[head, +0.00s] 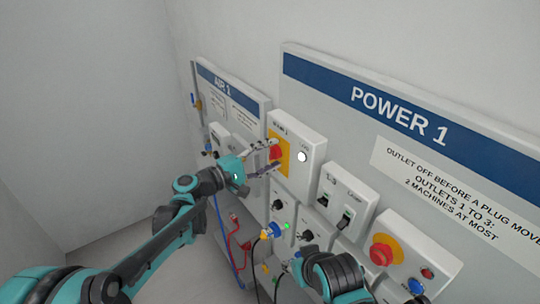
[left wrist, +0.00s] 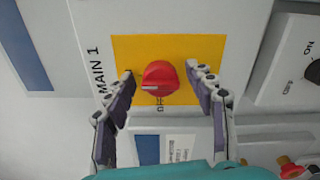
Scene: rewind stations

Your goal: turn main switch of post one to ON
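The main switch is a red rotary knob (left wrist: 160,78) on a yellow square plate (left wrist: 188,48), labelled MAIN 1 in the left wrist view. In the head view the red knob (head: 275,153) sits on a white box (head: 309,146) at the left of the POWER 1 board. My left gripper (left wrist: 168,84) is open, with one finger on each side of the knob. Gaps show between the fingers and the knob, and nothing is gripped. My right arm shows at the bottom of the head view, but I cannot make out its gripper's fingers.
A white round lamp (head: 302,157) is beside the knob. Right of it are a box with two toggles (head: 346,196) and a red emergency button (head: 384,250) on yellow. Below are outlets with a blue plug (head: 270,231) and hanging cables. The AIR 1 board (head: 234,91) stands to the left.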

